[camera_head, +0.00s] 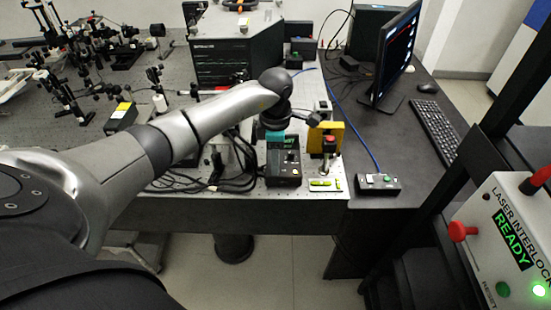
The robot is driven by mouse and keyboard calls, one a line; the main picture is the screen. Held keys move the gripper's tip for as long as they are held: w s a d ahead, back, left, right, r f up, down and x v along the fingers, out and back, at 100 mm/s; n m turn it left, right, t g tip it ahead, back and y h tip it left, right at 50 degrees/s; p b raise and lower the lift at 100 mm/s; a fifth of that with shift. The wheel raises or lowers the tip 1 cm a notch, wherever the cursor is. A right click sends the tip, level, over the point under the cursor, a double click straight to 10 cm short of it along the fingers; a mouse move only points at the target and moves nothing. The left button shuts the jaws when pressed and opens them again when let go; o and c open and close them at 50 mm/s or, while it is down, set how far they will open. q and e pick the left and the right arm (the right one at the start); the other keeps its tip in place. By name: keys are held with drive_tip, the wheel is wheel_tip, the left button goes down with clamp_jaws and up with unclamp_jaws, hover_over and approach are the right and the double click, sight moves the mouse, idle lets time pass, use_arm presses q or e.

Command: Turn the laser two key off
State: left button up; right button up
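My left arm reaches in from the left over the bench, and my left gripper (311,119) is a small dark shape beside a yellow block. It is too small to tell whether its fingers are open or shut. Below it stands a black control box (284,176) with small buttons or lights and a teal part behind it. The yellow block (335,130) has a red knob or button (329,141) in front of it. No key can be made out clearly, and I cannot tell which device is laser two. My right gripper is not in view.
A small black button box (378,184) with a blue cable lies to the right. A monitor (396,54) and keyboard (440,131) stand on the dark desk. The laser interlock box (512,238), reading READY, is at lower right. Optics crowd the bench at left.

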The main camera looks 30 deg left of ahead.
use_arm(q)
clamp_jaws()
idle(0.3)
drive_tip(key=shift+n, duration=0.4)
drive_tip(key=n, duration=0.3)
drive_tip(key=shift+n+p, duration=0.3)
drive_tip(key=shift+n, duration=0.1)
drive_tip(key=n+p, duration=0.1)
drive_tip(key=n, duration=0.3)
drive_tip(key=shift+r+n, duration=0.1)
drive_tip(key=shift+n, duration=0.2)
drive_tip(key=n+p, duration=0.1)
drive_tip(key=n, duration=0.3)
drive_tip(key=n+p, duration=0.1)
drive_tip(key=n, duration=0.3)
drive_tip(key=shift+n+p, duration=0.3)
drive_tip(key=shift+p, duration=0.1)
drive_tip(key=shift+n, duration=0.3)
